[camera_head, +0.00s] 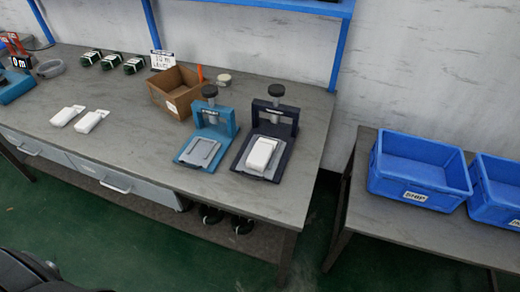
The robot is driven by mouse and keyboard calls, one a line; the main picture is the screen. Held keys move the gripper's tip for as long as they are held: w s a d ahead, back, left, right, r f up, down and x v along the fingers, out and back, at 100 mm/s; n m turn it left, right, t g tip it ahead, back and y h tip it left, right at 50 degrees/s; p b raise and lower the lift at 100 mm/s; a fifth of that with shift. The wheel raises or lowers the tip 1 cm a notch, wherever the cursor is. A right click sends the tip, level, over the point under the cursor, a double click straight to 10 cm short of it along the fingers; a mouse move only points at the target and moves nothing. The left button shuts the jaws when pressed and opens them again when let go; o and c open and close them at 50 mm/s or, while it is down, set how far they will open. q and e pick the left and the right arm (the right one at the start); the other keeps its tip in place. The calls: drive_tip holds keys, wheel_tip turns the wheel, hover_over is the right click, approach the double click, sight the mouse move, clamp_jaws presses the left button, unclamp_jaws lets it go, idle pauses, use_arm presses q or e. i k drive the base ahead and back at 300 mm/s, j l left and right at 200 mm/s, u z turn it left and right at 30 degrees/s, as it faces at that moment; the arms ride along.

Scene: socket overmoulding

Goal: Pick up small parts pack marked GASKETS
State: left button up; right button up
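Three small dark packs with white bands lie in a row at the back left of the workbench: a left pack (90,57), a middle pack (111,61) and a right pack (134,65). Their markings are too small to read, so I cannot tell whether one says GASKETS. Neither of my grippers is in view.
A cardboard box (174,91) stands right of the packs. A teal press (211,130) and a dark press (273,133) holding a white block stand near the bench's right end. Two white blocks (79,118) lie front left. Blue bins (420,170) fill the right table.

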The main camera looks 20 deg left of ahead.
sight(258, 160)
drive_tip(key=i+l+u, duration=0.2)
drive_tip(key=l, duration=0.2)
drive_tip(key=l+u, duration=0.2)
drive_tip(key=l, duration=0.15)
drive_tip(key=i+l+u, duration=0.15)
drive_tip(key=l, duration=0.3)
